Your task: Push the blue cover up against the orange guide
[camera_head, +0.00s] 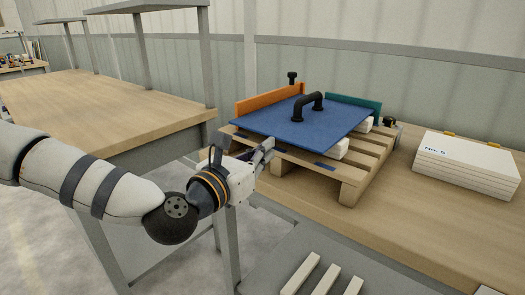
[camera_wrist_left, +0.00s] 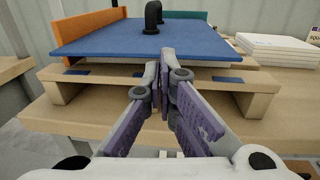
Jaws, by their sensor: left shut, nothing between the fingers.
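The blue cover (camera_head: 325,122) is a flat panel with a black arched handle (camera_head: 308,104), lying on white blocks on a wooden pallet. It also shows in the left wrist view (camera_wrist_left: 150,42). The orange guide (camera_head: 268,98) stands upright along the cover's left edge; it also shows in the left wrist view (camera_wrist_left: 88,22). The cover's edge lies close to it; I cannot tell whether they touch. My left gripper (camera_head: 268,147) is shut and empty at the cover's near edge, and its fingertips (camera_wrist_left: 162,68) overlap that edge in the wrist view. Contact is unclear. My right gripper is out of view.
A teal guide (camera_head: 353,108) stands at the cover's far side. The pallet (camera_head: 348,172) rests on a wooden bench with black knobs nearby. A stack of white panels (camera_head: 467,160) lies to the right. Another wooden table (camera_head: 95,115) stands at the left.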

